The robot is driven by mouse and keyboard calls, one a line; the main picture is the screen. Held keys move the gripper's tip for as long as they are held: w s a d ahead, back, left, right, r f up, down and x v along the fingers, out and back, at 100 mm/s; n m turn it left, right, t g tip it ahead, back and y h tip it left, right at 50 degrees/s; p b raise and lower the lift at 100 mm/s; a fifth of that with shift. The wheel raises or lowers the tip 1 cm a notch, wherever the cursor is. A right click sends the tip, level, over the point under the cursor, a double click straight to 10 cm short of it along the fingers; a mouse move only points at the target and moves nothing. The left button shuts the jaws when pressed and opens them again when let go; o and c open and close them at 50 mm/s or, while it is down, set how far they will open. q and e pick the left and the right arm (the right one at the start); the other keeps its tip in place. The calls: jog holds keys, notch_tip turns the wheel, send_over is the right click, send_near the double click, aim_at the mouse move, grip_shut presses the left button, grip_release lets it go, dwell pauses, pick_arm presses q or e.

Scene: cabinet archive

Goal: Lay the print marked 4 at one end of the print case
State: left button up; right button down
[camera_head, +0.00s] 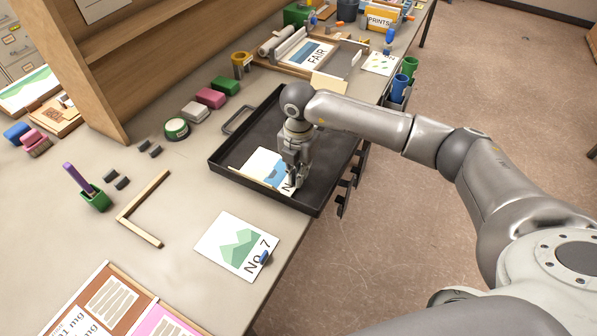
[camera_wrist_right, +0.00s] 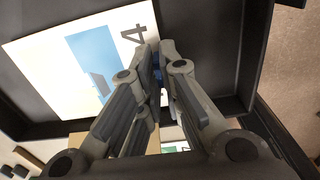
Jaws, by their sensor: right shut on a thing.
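The print marked 4 (camera_head: 260,163) is a white sheet with a blue picture; its 4 shows in the right wrist view (camera_wrist_right: 45,62). It is inside the black print case (camera_head: 222,155), towards the near end. I cannot tell whether it lies flat on the floor of the case. My right gripper (camera_head: 295,182) reaches down into the case at the print's numbered edge. Its fingers (camera_wrist_right: 157,58) are shut on a small blue tab at that edge, which they mostly hide. My left gripper is out of view.
A print marked No 7 (camera_head: 228,243) with a blue tab lies on the table nearer me. A wooden corner piece (camera_head: 139,228), small dark blocks and a green pen cup (camera_head: 96,201) are to the left.

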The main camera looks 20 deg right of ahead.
jog(key=shift+f, duration=0.35)
jog(key=c, duration=1.5)
grip_release()
jog(key=shift+c, duration=0.6)
jog(key=shift+r+p, duration=2.25)
jog(key=shift+r, duration=1.3)
